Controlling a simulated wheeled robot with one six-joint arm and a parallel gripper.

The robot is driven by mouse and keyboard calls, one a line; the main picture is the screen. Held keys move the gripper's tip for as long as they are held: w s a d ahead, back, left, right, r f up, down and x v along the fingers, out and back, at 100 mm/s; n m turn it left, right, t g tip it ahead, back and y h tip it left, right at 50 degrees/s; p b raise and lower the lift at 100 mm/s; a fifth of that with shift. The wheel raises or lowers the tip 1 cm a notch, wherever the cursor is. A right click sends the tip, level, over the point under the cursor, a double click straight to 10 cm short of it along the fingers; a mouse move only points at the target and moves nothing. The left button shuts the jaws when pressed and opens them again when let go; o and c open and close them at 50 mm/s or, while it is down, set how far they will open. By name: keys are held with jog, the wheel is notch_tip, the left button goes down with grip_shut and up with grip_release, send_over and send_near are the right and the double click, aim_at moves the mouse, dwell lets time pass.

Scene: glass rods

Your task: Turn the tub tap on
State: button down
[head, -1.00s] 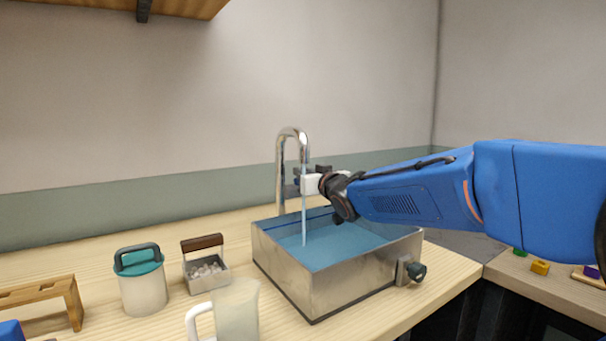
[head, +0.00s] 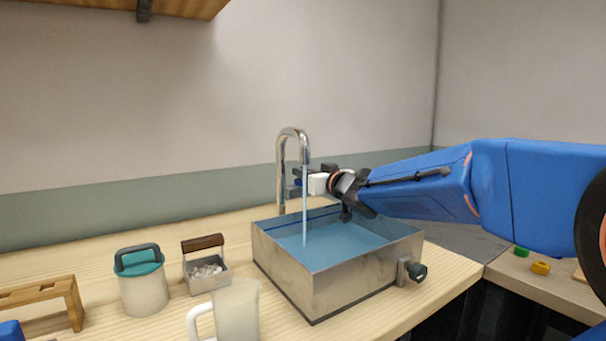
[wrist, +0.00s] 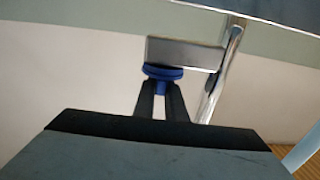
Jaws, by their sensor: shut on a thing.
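The chrome tap (head: 283,165) arches over the steel tub (head: 345,275), and a thin stream of water (head: 305,215) runs from its spout into the blue water in the tub. In the wrist view, the tap's post (wrist: 220,75) carries a grey block (wrist: 185,53) with a blue knob (wrist: 163,72). My gripper (wrist: 162,88) is shut on this knob, its dark fingers on either side. In the head view, my gripper (head: 308,183) is beside the tap and behind the stream; its fingertips are small and partly hidden there.
A dark knob (head: 417,272) sits on the tub's right outer side. Left of the tub are a jug (head: 237,312), a teal-lidded jar (head: 143,290), a caddy of pale pieces (head: 207,278) and a wooden rack (head: 45,290). Small blocks (head: 541,268) lie at right.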

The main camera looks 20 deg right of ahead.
jog(key=c, duration=1.8)
grip_release()
jog(key=shift+d, duration=0.1)
jog(key=shift+s, duration=0.1)
jog(key=v, duration=1.2)
jog(key=shift+f, duration=0.1)
